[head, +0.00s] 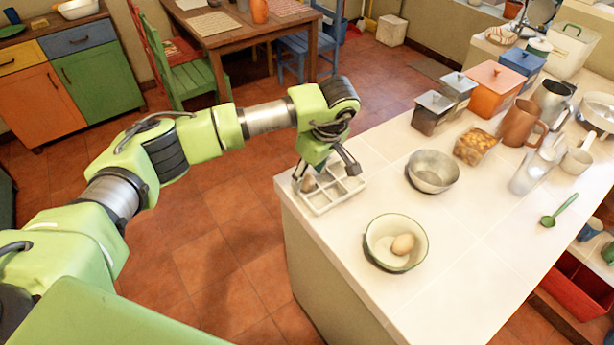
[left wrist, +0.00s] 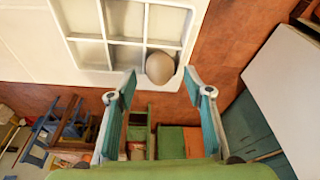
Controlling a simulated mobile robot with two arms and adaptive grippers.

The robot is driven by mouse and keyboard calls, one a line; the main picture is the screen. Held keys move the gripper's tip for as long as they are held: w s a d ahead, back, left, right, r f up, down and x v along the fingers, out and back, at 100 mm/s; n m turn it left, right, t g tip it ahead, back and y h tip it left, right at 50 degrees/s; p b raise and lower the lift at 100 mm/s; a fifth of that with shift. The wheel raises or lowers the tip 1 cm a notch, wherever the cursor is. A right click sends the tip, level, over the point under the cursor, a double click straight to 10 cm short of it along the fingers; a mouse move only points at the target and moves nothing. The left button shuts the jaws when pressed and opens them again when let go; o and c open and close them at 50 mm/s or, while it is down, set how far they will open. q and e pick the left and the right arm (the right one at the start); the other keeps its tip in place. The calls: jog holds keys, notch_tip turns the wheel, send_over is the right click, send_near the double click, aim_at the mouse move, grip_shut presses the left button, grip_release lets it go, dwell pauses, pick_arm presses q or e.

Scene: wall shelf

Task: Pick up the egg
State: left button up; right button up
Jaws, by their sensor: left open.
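A brownish egg (left wrist: 160,67) sits in a corner compartment of the white divided tray (left wrist: 85,22) in the left wrist view. In the head view this egg (head: 308,184) shows partly behind my gripper, in the tray (head: 322,208) at the counter's near left corner. A second, paler egg (head: 403,243) lies in a cream bowl with a green rim (head: 372,230). My left gripper (head: 326,172) is open over the tray. In the left wrist view the fingers (left wrist: 159,76) stand on either side of the egg, with nothing held between them. My right gripper is not in view.
A metal bowl (head: 433,171) stands right of the tray. Canisters, including an orange one (head: 494,88), a brown mug (head: 518,122) and a glass container (head: 475,146) stand behind it. A green spoon (head: 560,210) lies at right. The front counter (head: 470,275) is clear.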

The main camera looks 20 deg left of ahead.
pick_arm(q)
jog(key=shift+a+f, duration=0.15)
jog(key=shift+f, duration=0.35)
jog(key=shift+c, duration=0.5)
jog(key=c, duration=0.7)
jog(key=shift+w+r, duration=0.1)
jog(key=shift+r, duration=0.1)
